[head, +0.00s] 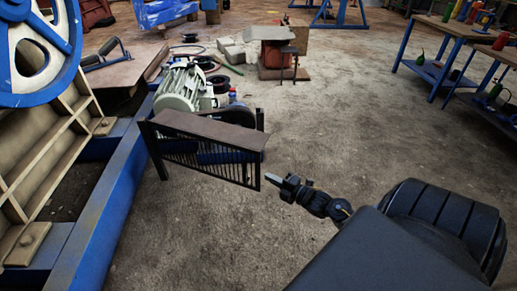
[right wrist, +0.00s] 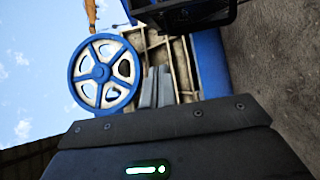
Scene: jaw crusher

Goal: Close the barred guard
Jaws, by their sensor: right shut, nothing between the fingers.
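The barred guard (head: 205,130) is in the middle of the head view, with a brown top plate and a row of dark vertical bars below. It projects from the blue machine frame (head: 105,205) out over the floor, in front of a motor (head: 183,86). My right gripper (head: 272,180) is just right of the guard's near right end, shut and empty, with a small apparent gap. In the right wrist view the shut fingers (right wrist: 156,88) point toward the crusher, and a dark frame, probably the guard, crosses the top. My left gripper is out of view.
A blue spoked wheel (head: 40,50) stands at the far left; it also shows in the right wrist view (right wrist: 104,73). Blue workbenches (head: 440,65) with bottles stand at the back right. A red machine (head: 277,58) stands at the back. The floor right of the guard is clear.

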